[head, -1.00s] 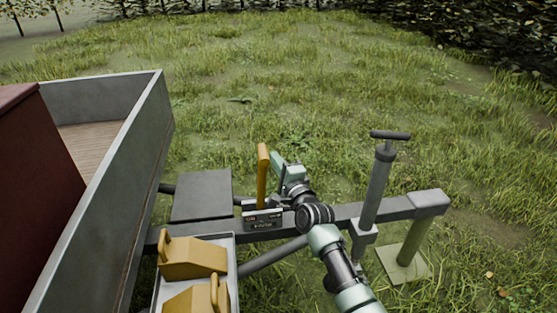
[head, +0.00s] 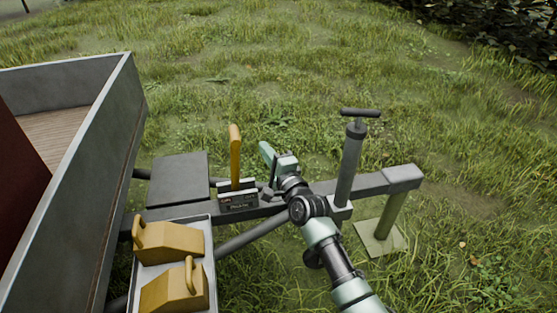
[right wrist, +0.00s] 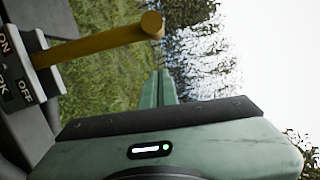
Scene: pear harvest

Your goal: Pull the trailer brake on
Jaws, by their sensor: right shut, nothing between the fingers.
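The yellow brake lever (head: 235,158) stands nearly upright from a small dark bracket with a label plate (head: 238,201) on the trailer drawbar. In the right wrist view the lever (right wrist: 100,42) rises beside a plate (right wrist: 14,70) reading ON and OFF; its foot is between the two words, and I cannot tell which it is set to. My right gripper (head: 266,153) is just right of the lever, apart from it, shut and empty. Its shut fingers also show in the right wrist view (right wrist: 160,88). My left gripper is out of view.
The grey trailer wall (head: 115,130) is at the left. A grey flat plate (head: 178,180) and a tray (head: 207,232) with yellow wheel chocks (head: 172,243) are left of the bracket. A T-handled jack (head: 350,165) stands on the drawbar (head: 375,184) at the right. Grass lies beyond.

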